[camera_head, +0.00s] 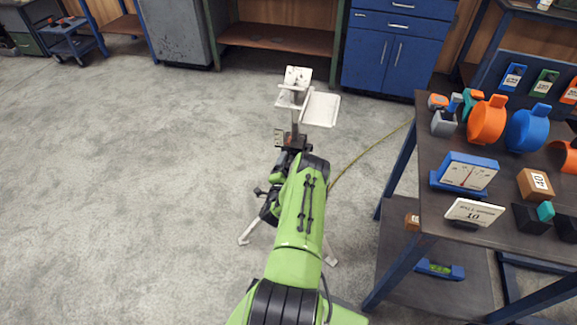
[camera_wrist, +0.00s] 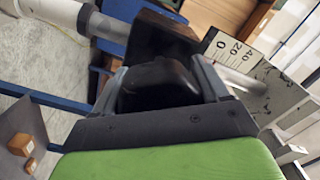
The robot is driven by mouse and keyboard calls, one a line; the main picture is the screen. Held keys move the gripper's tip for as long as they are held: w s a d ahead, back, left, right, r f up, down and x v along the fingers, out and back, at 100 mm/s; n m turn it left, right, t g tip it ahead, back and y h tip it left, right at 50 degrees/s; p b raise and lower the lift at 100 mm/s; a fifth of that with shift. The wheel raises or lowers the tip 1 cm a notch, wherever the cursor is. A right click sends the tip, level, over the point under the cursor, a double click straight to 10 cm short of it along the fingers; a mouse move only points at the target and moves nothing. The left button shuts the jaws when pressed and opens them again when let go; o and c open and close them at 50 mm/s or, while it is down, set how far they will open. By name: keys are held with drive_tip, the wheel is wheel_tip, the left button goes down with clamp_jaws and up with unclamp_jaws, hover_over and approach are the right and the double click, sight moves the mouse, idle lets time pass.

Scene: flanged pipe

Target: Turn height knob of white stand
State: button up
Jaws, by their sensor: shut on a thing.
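The white stand has a pale top (camera_head: 297,78) and a flat side tray (camera_head: 321,109) in the head view, with splayed feet on the floor. My gripper (camera_head: 291,142) reaches its post from the near side. In the wrist view my gripper (camera_wrist: 160,88) has its grey fingers on either side of a black knob (camera_wrist: 158,80), shut on it. A dark block sits right behind the knob on the post. A white scale plate (camera_wrist: 226,50) marked 0, 20, 40 is beside it. My green arm hides much of the lower stand.
A dark workbench (camera_head: 405,208) stands to the right with orange and blue clamps, a gauge (camera_head: 468,172) and small blocks on it. A blue cabinet (camera_head: 390,50) is at the back. A thin yellowish hose (camera_head: 368,150) lies on the floor. The floor to the left is clear.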

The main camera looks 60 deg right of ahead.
drive_tip(key=shift+m, duration=1.9)
drive_tip(key=o, duration=1)
drive_tip(key=shift+s, duration=0.1)
drive_tip(key=shift+o, duration=0.2)
drive_tip(key=shift+b, duration=0.3)
